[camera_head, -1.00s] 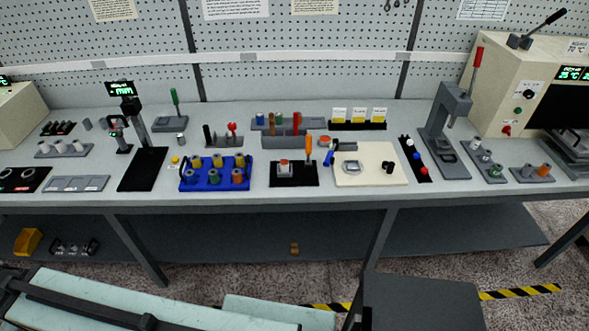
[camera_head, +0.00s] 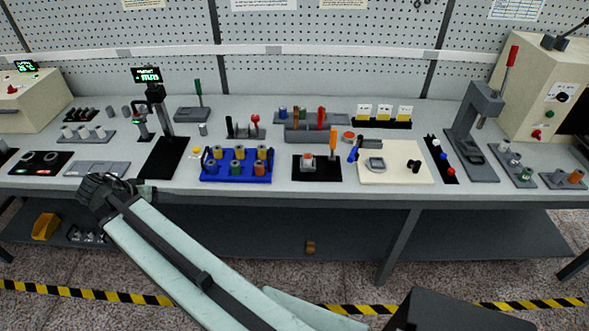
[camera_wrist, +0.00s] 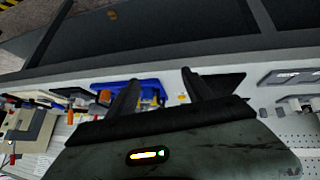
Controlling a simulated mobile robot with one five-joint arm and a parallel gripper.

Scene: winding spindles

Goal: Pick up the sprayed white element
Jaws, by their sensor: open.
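Several pale, whitish cylinders (camera_head: 84,133) stand in a grey rack at the left of the bench in the head view. Another whitish piece (camera_head: 504,146) stands in a grey holder at the right. They are too small to tell which is the sprayed one. My gripper (camera_wrist: 161,78) is open in the wrist view, with nothing visible between its two dark fingers. In the head view my arm reaches toward the bench's front edge at the left, short of these pieces. The fingers are not clear there.
A blue tray (camera_head: 234,179) of coloured spindles stands at the bench's middle front; it also shows past the fingers in the wrist view (camera_wrist: 148,88). A black stand with a display (camera_head: 155,98) rises left of it. A grey press (camera_head: 473,128) stands at the right.

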